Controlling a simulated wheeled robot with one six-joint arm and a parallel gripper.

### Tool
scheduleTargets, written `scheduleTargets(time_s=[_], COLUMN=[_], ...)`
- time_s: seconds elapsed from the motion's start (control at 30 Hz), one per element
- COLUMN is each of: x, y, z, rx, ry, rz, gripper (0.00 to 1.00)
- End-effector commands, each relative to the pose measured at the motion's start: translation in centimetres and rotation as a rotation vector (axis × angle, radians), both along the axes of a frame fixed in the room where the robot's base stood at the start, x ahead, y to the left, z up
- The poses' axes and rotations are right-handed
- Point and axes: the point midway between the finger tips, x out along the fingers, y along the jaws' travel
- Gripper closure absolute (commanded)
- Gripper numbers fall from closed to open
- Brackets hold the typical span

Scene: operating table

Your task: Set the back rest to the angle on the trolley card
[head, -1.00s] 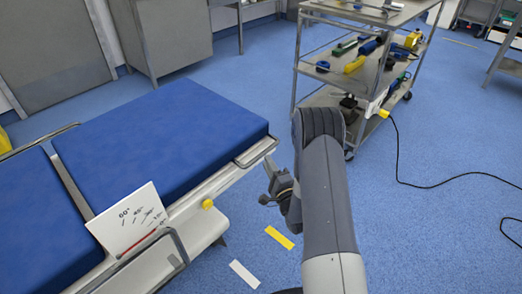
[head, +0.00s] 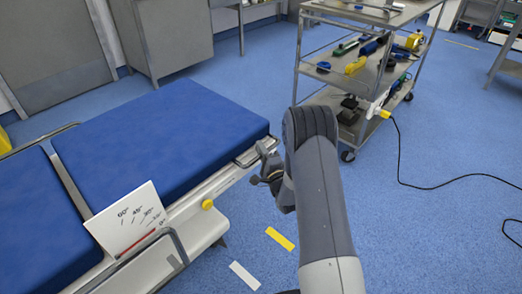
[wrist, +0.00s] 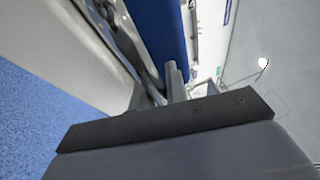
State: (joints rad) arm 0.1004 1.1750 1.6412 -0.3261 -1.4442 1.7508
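The blue back rest pad (head: 165,140) lies flat, or nearly so, on the operating table in the head view. A white angle plate (head: 128,222) stands at its near side, with marks that seem to read 60, 45, 30 and lower. A red pointer (head: 137,243) lies low along the plate. My gripper (head: 261,167) is at the pad's right end corner, at or very close to the metal end handle, which it partly hides. In the wrist view my fingers (wrist: 176,82) are close to the table's edge. Whether they grip the handle is unclear. No trolley card can be read.
A yellow knob (head: 207,204) sits on the table's side rail. A steel trolley (head: 350,84) with coloured tools stands at the upper right. A black cable (head: 420,186) runs over the floor. Yellow (head: 280,238) and white (head: 244,275) floor strips lie beside the table.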

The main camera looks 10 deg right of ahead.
Motion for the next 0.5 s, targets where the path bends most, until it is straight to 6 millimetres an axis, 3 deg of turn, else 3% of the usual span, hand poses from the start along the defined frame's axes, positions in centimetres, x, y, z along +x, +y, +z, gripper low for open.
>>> scheduleTargets(time_s=[0.5], x=[-0.05], y=[0.03], z=[0.51], rx=[-0.007], ry=[-0.004], rz=[0.001], gripper=[1.00])
